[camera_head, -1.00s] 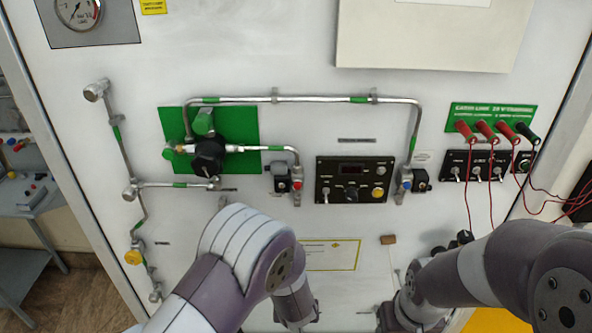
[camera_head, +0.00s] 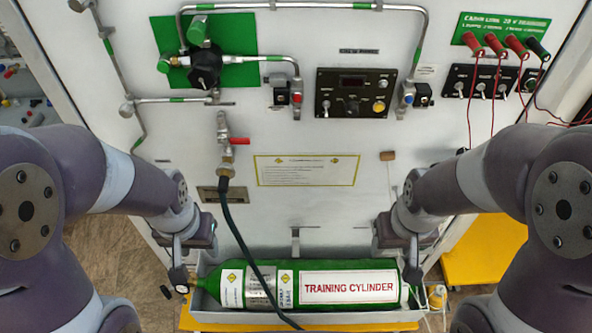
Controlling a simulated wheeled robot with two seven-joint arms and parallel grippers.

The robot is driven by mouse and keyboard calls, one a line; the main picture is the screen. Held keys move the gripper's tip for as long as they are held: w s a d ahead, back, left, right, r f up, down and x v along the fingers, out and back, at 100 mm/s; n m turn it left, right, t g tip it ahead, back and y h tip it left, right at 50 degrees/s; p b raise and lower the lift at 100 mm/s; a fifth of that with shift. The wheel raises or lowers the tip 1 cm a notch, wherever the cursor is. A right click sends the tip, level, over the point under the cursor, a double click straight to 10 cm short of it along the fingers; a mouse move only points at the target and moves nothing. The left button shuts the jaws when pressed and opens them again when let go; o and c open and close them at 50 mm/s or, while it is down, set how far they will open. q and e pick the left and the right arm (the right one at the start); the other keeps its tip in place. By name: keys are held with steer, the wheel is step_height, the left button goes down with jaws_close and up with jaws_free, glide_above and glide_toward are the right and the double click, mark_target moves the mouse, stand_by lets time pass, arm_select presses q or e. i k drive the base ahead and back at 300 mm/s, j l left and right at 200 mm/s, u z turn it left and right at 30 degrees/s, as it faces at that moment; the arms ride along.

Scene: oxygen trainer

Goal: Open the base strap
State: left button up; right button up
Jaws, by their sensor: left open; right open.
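A green training cylinder (camera_head: 420,294) lies on its side in a grey tray (camera_head: 205,318) at the foot of the panel. A grey band (camera_head: 258,287) wraps it left of centre, between white labels; I cannot tell whether this is the base strap. No buckle or latch can be made out. My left gripper (camera_head: 175,288) is open and empty at the left end of the tray, apart from the cylinder. My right gripper (camera_head: 412,268) is open over the cylinder's right end and hides part of it; I cannot tell whether it touches.
A dark hose (camera_head: 232,230) runs from a red-handled valve (camera_head: 224,142) down across the cylinder's front. Small brackets (camera_head: 295,242) stick out of the panel above the cylinder. Red leads (camera_head: 470,110) hang at the upper right. A yellow platform (camera_head: 480,252) lies at the right.

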mark_target(405, 286)
steer(key=z, duration=1.45)
steer(key=l+u, duration=0.45)
steer(key=l, duration=0.15)
steer(key=l+u, duration=0.4)
steer(key=l, duration=0.15)
steer(key=k, duration=0.05)
